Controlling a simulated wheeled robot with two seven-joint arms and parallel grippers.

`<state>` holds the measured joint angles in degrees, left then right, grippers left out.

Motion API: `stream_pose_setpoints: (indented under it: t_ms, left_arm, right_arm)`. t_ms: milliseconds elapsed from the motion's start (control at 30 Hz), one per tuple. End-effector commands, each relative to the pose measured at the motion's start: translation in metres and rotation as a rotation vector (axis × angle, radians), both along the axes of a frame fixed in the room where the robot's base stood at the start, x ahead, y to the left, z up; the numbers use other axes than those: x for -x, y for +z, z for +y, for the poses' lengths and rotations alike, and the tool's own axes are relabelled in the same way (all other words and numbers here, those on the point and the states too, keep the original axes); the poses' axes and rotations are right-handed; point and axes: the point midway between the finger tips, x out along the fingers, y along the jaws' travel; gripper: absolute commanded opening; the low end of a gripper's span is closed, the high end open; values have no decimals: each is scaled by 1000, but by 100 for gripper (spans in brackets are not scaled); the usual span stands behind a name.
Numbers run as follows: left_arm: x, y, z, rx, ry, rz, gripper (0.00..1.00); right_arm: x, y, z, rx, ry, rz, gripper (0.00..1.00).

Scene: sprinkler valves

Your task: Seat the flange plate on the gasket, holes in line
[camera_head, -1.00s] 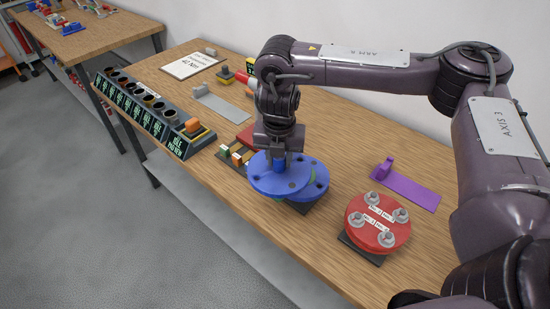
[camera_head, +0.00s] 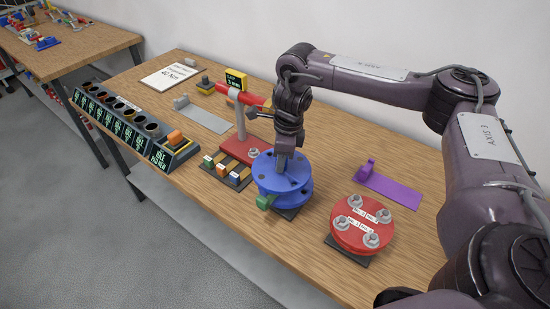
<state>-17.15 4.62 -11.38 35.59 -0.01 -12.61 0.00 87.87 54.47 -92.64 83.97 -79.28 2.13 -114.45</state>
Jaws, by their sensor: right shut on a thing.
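My right gripper (camera_head: 283,157) points down and is shut on the hub in the middle of the blue flange plate (camera_head: 279,178). The plate is roughly level, with dark round holes near its rim. It lies over a second blue disc, the lower flange (camera_head: 299,199), which sits on a dark base. A green tab (camera_head: 265,202), seemingly the gasket's, sticks out at the front left between the two; the rest of the gasket is hidden. I cannot tell whether the plate touches it or whether the holes line up. My left gripper is not in view.
A red disc (camera_head: 350,236) with several grey bolts stands to the right. A purple bracket (camera_head: 392,186) lies behind it. Close on the left are a tray of small coloured blocks (camera_head: 226,172) and a red-based stand (camera_head: 241,125). A row of sockets (camera_head: 118,118) lines the front left edge.

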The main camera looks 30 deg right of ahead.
Motion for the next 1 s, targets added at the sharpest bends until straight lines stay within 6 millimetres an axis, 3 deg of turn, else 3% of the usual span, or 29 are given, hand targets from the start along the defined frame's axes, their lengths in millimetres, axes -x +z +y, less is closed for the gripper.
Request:
stream_pose_setpoints:
  t_ms: [200,400,1000]
  left_arm:
    - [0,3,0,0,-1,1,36]
    - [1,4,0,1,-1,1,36]
    - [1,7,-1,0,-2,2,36]
  right_arm:
    - [-3,1,-12,-2,247,-6,0]
    - [-2,-1,-17,-2,365,-6,0]
    - [-3,-1,-17,-6,386,-10,0]
